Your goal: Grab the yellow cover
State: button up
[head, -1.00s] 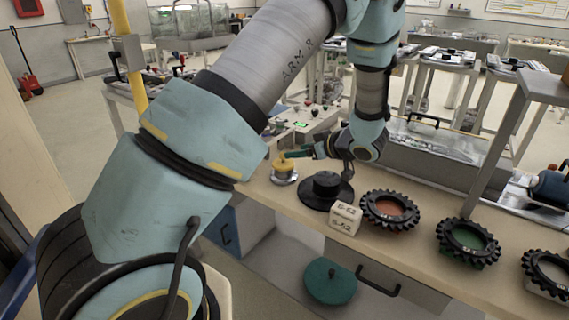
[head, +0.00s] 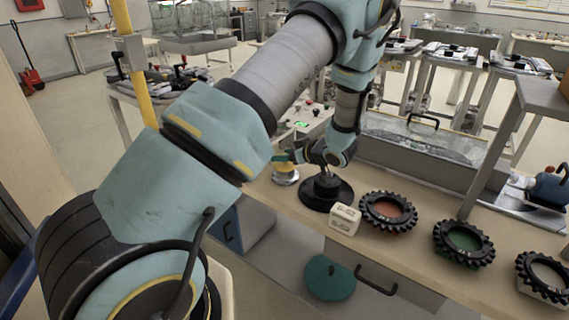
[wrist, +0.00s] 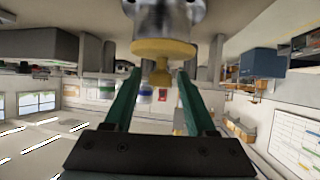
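The yellow cover (head: 284,166) sits on a round metal base (head: 286,179) on the bench; its top is partly hidden by my gripper in the head view. In the wrist view the yellow cover (wrist: 163,49) shows as a disc with a round knob (wrist: 161,76), its metal base above it in the picture. My gripper (wrist: 158,76) has two green fingers spread apart, with the knob between their tips and a gap visible on each side. In the head view my gripper (head: 285,157) reaches in from the right.
Right of the cover stand a black flanged part (head: 327,194), a white labelled block (head: 345,219) and black toothed rings with an orange (head: 388,210) and a green centre (head: 464,241). A clear-lidded box (head: 420,145) lies behind. A yellow post (head: 132,60) stands at left.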

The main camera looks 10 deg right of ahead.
grip_shut()
dwell(0.5)
